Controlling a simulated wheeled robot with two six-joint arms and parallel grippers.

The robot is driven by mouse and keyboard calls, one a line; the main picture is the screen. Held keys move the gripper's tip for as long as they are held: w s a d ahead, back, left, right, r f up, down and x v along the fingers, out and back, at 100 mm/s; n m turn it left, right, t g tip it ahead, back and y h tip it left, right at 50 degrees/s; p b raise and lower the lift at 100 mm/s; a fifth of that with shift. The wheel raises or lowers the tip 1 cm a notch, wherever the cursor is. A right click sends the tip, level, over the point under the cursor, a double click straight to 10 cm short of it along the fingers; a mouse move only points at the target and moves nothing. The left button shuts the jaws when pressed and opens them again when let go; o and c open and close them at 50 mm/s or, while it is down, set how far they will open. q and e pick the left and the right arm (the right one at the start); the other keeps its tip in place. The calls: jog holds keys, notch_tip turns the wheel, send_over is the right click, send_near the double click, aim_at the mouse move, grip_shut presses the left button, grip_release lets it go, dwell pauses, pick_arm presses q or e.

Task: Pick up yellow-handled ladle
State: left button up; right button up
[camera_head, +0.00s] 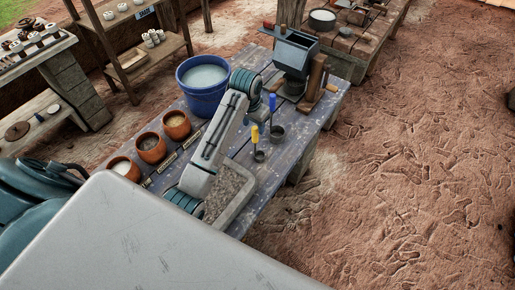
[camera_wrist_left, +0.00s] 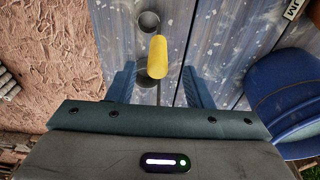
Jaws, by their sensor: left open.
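The yellow-handled ladle (camera_head: 255,137) stands on the blue-grey plank table in the head view, its handle upright. A blue-handled ladle (camera_head: 272,108) stands close behind it to the right. In the left wrist view, my left gripper (camera_wrist_left: 160,88) is open, with a blue finger on each side. The yellow handle (camera_wrist_left: 158,56) shows between and slightly ahead of the fingers, with no visible contact. Two dark round cups show near the handle; I cannot tell which belongs to it. My left arm crosses the head view and hides part of the table. My right gripper is not in view.
A blue bucket (camera_head: 203,88) of pale liquid stands left of my arm; it also shows in the wrist view (camera_wrist_left: 283,97). Several clay pots (camera_head: 151,147) line the left side. A grey tray (camera_head: 232,190) lies near me. A metal hopper (camera_head: 295,52) stands behind the ladles.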

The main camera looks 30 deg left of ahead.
aim_at(255, 128)
pick_arm(q)
jog(key=f, duration=0.1)
jog(key=f+p, duration=0.2)
jog(key=f, duration=0.1)
jog(key=shift+w+d+f, duration=0.1)
jog(key=shift+w+d, duration=0.15)
jog(key=shift+w, duration=0.05)
jog(key=shift+f, duration=0.3)
jog(key=shift+w, duration=0.1)
grip_shut()
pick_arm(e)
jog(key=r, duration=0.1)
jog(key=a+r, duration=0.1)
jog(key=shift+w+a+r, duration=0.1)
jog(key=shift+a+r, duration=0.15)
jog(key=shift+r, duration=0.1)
